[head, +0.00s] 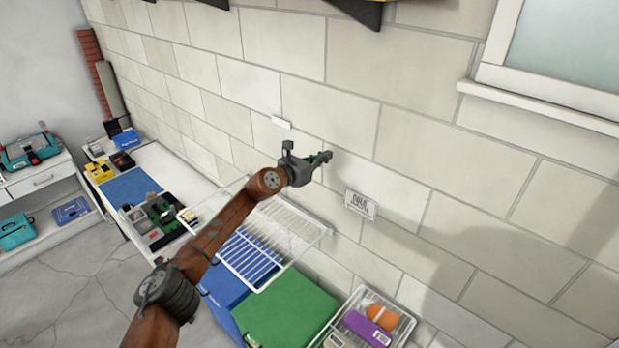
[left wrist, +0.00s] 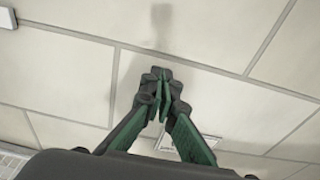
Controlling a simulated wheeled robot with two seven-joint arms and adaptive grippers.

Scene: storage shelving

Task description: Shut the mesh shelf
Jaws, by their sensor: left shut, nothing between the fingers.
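The white wire mesh shelf (head: 284,232) shows in the head view, sticking out low along the block wall. My left arm crosses over it and hides part of it. My left gripper (head: 322,158) is above the shelf, close to the wall and apart from the shelf. In the left wrist view the left gripper (left wrist: 163,78) has its green-padded fingers shut together with nothing between them, facing the wall. A white slatted piece (left wrist: 12,160) at the lower left of that view may be part of the shelf. My right gripper is not in view.
A blue bin (head: 222,282) and a green box (head: 285,305) sit below the shelf. A wire basket (head: 398,318) with several items is to the right. A white worktop (head: 165,165) with tools is at left. A small sign (head: 360,204) hangs on the wall.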

